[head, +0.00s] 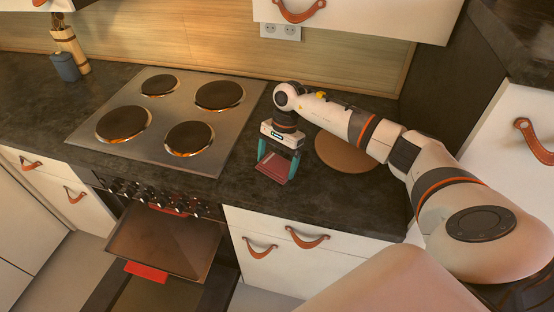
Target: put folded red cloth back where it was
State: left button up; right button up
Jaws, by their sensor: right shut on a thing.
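My right gripper (278,158) reaches over the dark counter to the right of the stove. Its teal fingers are shut on a flat, dull red piece that looks like the folded red cloth (273,170). The cloth is between the fingers, close to the counter top near its front edge; I cannot tell whether it touches the counter. Part of it is hidden by the fingers. My left gripper is not in view.
A round wooden board (345,156) lies just right of the gripper, partly behind my arm. The stove (165,115) is to the left. Below it the oven is open with a tray (165,240) out, and a bright red piece (146,271) shows below the tray. Bare counter (335,205) lies in front.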

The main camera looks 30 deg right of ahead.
jog(key=shift+f, duration=0.45)
jog(key=o, duration=0.4)
jog(key=shift+f, duration=0.1)
jog(key=shift+o, duration=1.1)
jog(key=shift+r, duration=0.25)
jog(key=shift+w+d+r, duration=0.1)
jog(key=shift+r, duration=0.1)
jog(key=s+b+v, duration=0.1)
jog(key=b+v, duration=0.3)
jog(key=v, duration=0.7)
jog(key=shift+w+r, duration=0.25)
jog(key=shift+w, duration=0.15)
